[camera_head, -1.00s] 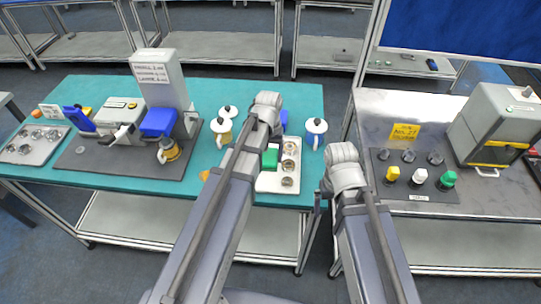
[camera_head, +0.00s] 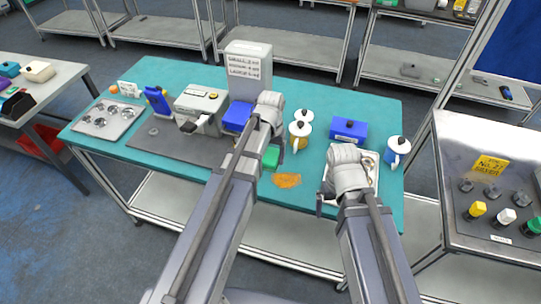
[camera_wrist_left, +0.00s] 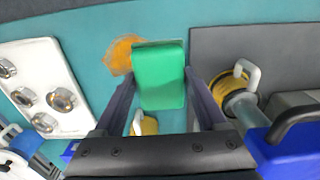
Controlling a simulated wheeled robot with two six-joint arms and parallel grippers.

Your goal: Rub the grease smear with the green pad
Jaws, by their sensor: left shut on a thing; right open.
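The grease smear is an orange-brown patch (camera_head: 287,181) on the teal tabletop near its front edge. It also shows in the left wrist view (camera_wrist_left: 121,55). The green pad (camera_head: 271,156) is a block held between the fingers of my left gripper (camera_wrist_left: 160,88), which is shut on it. In the head view the pad is up and left of the smear. In the wrist view its edge overlaps the smear's side; I cannot tell whether it touches the table. My right gripper (camera_head: 325,200) is over the front right of the table, its jaws mostly hidden by its wrist.
A white tray with metal parts (camera_wrist_left: 45,65) lies beside the smear, partly behind my right arm in the head view. White-lidded jugs (camera_head: 300,129) and a blue box (camera_head: 348,131) stand behind. A dark mat (camera_head: 160,140) with machines lies left. A grey table (camera_head: 455,185) stands right.

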